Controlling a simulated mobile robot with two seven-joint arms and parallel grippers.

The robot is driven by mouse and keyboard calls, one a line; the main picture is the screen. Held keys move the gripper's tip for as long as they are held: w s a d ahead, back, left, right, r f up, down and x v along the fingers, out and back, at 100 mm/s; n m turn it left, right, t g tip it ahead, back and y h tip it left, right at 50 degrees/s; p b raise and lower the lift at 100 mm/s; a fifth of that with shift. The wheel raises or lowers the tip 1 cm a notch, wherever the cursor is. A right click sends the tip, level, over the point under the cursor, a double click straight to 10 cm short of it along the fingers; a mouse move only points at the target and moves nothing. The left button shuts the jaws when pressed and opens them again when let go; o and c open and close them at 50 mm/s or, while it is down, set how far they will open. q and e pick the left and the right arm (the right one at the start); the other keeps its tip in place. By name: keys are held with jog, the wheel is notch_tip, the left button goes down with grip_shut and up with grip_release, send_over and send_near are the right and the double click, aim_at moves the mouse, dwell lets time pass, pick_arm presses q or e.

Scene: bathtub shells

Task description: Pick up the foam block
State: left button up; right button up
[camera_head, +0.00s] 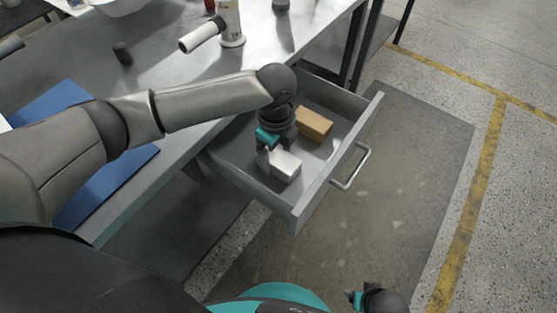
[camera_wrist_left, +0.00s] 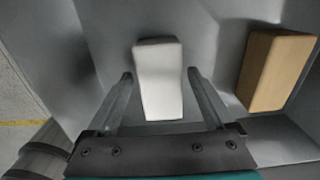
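A white block (camera_head: 285,166), which I take to be the foam block, lies in the open drawer. It also shows in the left wrist view (camera_wrist_left: 159,80), between the two fingers. My left gripper (camera_head: 276,151) reaches down into the drawer at the block. In the wrist view my left gripper (camera_wrist_left: 160,74) is open, with one finger on each side of the block and a visible gap on both sides. Part of my right arm, with a teal piece, shows at the bottom edge of the head view; its fingers cannot be made out.
A tan block (camera_head: 314,124) lies in the drawer beside the white one, also in the wrist view (camera_wrist_left: 274,70). The drawer (camera_head: 335,160) has raised walls and a metal handle (camera_head: 351,167). The grey table (camera_head: 180,75) holds a white cylindrical item (camera_head: 230,22) and a dark cylinder (camera_head: 122,53).

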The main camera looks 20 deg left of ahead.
pick_arm(q)
jog(key=c, duration=1.2)
jog(key=shift+r, duration=0.2)
